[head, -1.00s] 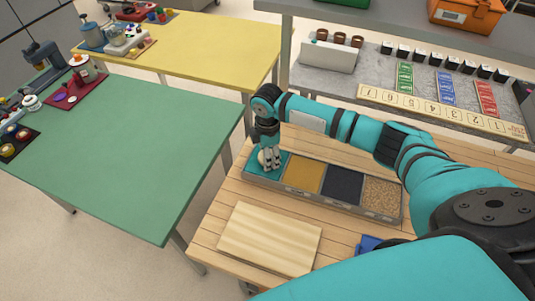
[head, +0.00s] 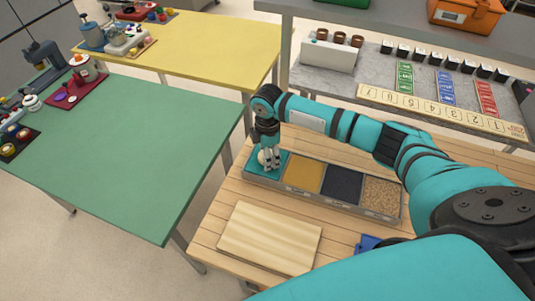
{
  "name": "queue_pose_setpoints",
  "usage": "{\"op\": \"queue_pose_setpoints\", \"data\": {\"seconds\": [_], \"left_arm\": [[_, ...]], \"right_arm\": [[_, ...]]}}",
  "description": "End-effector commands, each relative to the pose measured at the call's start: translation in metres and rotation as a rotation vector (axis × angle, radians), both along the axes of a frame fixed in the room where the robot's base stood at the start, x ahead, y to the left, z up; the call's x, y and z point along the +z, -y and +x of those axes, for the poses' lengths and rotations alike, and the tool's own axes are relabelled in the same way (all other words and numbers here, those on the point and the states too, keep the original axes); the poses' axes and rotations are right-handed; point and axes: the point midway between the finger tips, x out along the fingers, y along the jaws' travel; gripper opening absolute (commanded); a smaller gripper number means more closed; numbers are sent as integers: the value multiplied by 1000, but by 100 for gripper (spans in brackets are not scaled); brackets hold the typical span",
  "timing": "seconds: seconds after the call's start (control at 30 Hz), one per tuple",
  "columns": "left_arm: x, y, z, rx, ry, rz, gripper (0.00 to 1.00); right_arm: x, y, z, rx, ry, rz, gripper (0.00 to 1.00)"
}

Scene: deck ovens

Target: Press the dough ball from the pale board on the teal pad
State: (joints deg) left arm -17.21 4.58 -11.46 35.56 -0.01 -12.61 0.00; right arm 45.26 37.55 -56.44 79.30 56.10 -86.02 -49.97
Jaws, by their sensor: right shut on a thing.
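The dough ball (head: 262,157) is a small cream ball between the fingers of my right gripper (head: 268,163). The gripper points down and is shut on the ball, over the teal pad (head: 282,160). The pad fills the leftmost compartment of a grey tray. The fingers partly hide the ball, and I cannot tell whether it touches the pad. The pale board (head: 268,238) lies bare on the wooden table in front of the tray. My left gripper is not in view.
The tray's other compartments hold yellow (head: 303,175), dark (head: 342,184) and grainy tan (head: 381,194) fillings. A blue object (head: 369,243) lies right of the board, partly hidden by my arm. A green table (head: 130,150) stands to the left, with a gap between.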

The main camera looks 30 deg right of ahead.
Motion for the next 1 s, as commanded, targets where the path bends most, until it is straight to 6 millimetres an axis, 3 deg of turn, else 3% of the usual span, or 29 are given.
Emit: {"op": "queue_pose_setpoints", "data": {"seconds": [0.73,1.0], "left_arm": [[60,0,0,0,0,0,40],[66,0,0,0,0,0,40]], "right_arm": [[58,0,-1,1,-2,0,21],[77,0,0,0,1,0,21]]}}
